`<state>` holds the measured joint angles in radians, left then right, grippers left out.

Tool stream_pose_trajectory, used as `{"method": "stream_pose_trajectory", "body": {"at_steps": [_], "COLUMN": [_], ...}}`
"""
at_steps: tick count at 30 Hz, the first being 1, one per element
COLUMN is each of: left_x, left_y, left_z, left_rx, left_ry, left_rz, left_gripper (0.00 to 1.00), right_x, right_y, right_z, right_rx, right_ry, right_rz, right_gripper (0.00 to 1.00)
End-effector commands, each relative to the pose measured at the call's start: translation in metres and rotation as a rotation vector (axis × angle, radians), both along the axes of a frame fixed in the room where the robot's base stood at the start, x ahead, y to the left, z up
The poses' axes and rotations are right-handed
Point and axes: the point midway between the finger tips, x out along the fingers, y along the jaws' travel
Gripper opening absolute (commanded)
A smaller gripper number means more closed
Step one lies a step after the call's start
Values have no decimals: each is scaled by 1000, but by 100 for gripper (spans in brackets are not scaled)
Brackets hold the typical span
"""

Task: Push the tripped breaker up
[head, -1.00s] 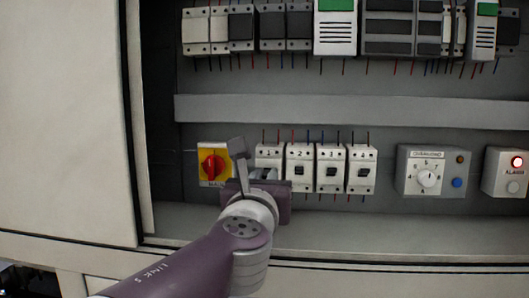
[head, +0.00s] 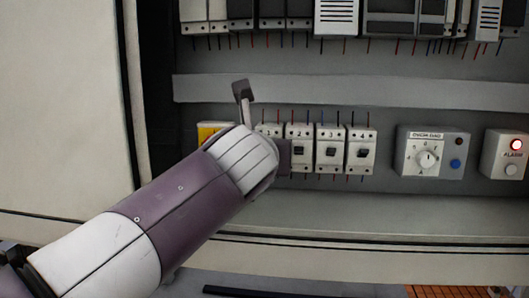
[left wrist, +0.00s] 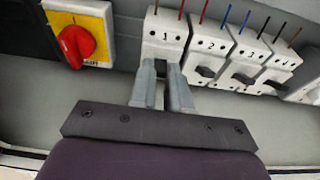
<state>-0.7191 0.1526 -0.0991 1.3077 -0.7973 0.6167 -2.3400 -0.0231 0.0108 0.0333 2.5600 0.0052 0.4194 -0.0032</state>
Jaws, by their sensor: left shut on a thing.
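Breaker 1 (left wrist: 163,40) is the leftmost of a row of white breakers. My left gripper (left wrist: 166,72) is at its front in the left wrist view, its two grey fingers shut on its toggle. The toggle is mostly hidden between the fingers, so I cannot tell its position. In the head view my left arm covers most of breaker 1 (head: 268,130) and hides the fingertips. Breakers 2 (head: 299,135), 3 (head: 330,135) and 4 (head: 361,137) stand to its right, each with a dark toggle. My right gripper is not in view.
A red rotary switch (left wrist: 76,45) on a yellow plate sits just left of breaker 1. Right of the breakers are a grey dial box (head: 430,150) and an alarm box (head: 506,155) with a lit red lamp. A grey duct (head: 400,93) runs above.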

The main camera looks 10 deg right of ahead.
Motion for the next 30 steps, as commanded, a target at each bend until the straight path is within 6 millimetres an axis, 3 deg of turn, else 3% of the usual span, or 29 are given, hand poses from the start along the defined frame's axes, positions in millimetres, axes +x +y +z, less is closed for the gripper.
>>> {"method": "stream_pose_trajectory", "body": {"at_steps": [2, 3, 5, 13, 16, 24, 30], "left_x": [0, 0, 0, -1, -10, -75, -110], "left_y": [0, 0, 0, 0, 2, 21, 31], "left_z": [-2, -2, -2, -1, -1, 12, 25], "left_rx": [2, 2, 2, 0, -2, -3, 1], "left_ry": [4, 4, 4, 1, -2, -2, 2], "left_rz": [1, 1, 1, 0, -2, -4, -2], "left_gripper": [0, 27, 43, 43, 43, 43, 43], "right_x": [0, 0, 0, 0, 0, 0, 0], "right_y": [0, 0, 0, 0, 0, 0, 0], "right_z": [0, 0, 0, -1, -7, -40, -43], "right_rx": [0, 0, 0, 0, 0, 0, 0], "right_ry": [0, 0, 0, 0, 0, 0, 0], "right_rz": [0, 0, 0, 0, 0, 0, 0], "right_gripper": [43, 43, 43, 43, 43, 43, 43]}}
